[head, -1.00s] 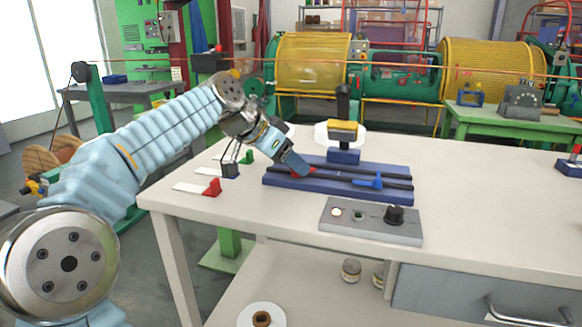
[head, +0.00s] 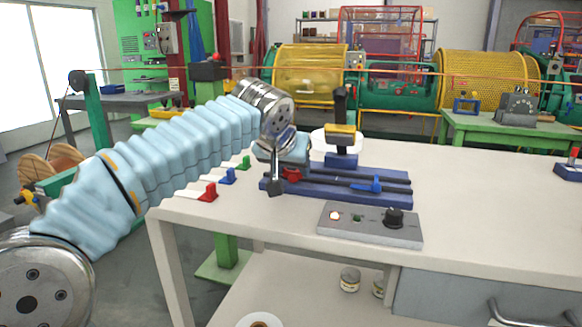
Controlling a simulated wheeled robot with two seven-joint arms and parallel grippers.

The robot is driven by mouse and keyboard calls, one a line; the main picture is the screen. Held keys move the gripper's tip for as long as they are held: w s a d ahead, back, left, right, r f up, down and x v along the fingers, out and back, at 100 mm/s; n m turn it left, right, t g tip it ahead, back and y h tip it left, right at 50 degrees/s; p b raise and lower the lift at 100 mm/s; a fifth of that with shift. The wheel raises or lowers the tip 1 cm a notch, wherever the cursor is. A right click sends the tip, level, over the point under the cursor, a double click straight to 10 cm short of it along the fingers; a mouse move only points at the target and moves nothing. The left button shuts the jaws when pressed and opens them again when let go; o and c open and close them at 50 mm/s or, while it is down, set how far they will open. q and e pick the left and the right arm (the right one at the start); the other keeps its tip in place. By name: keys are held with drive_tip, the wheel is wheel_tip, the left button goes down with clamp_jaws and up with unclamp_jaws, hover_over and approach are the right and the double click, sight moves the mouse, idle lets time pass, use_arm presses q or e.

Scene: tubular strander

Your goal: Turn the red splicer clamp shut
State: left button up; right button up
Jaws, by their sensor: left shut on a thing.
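The red splicer clamp (head: 291,174) is at the left part of the dark blue splicer base (head: 385,199) on the white table. My left gripper (head: 292,163) is at the clamp and shut on it; its fingers are foreshortened and mostly hidden by my wrist. A blue clamp (head: 371,186) sits farther right on the same base, lying along the dark rod. My right gripper is not in view.
A grey panel (head: 370,232) with a glowing orange lamp and a black knob stands in front of the base. A black lever with a yellow block (head: 341,130) rises behind it. Red, blue and green tags (head: 208,192) lie left.

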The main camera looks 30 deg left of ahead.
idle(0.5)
use_arm(q)
drive_tip(key=o, duration=1.1)
drive_tip(key=shift+c, duration=0.2)
drive_tip(key=p+v, duration=0.1)
drive_tip(key=v, duration=1.2)
drive_tip(key=shift+s+d+r, duration=0.25)
